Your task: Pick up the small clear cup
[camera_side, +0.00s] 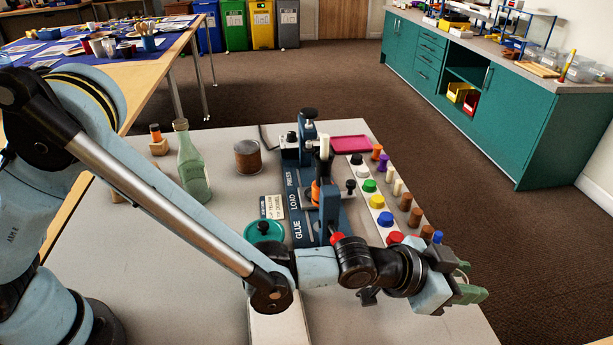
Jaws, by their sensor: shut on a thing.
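My gripper (468,280) is at the lower right, out past the right edge of the grey worktop. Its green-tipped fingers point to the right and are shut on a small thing. That thing is mostly hidden by the fingers and too small to make out, so I cannot tell whether it is the small clear cup. No small clear cup can be picked out elsewhere on the worktop (375,318). My arm hides part of the worktop.
A blue press (331,205) stands mid-worktop, with a row of coloured caps and corks (377,200) at its right. A clear green bottle (192,165), a brown-filled jar (248,156), a teal round lid (263,231) and a pink tray (349,142) stand around it. Carpet lies to the right.

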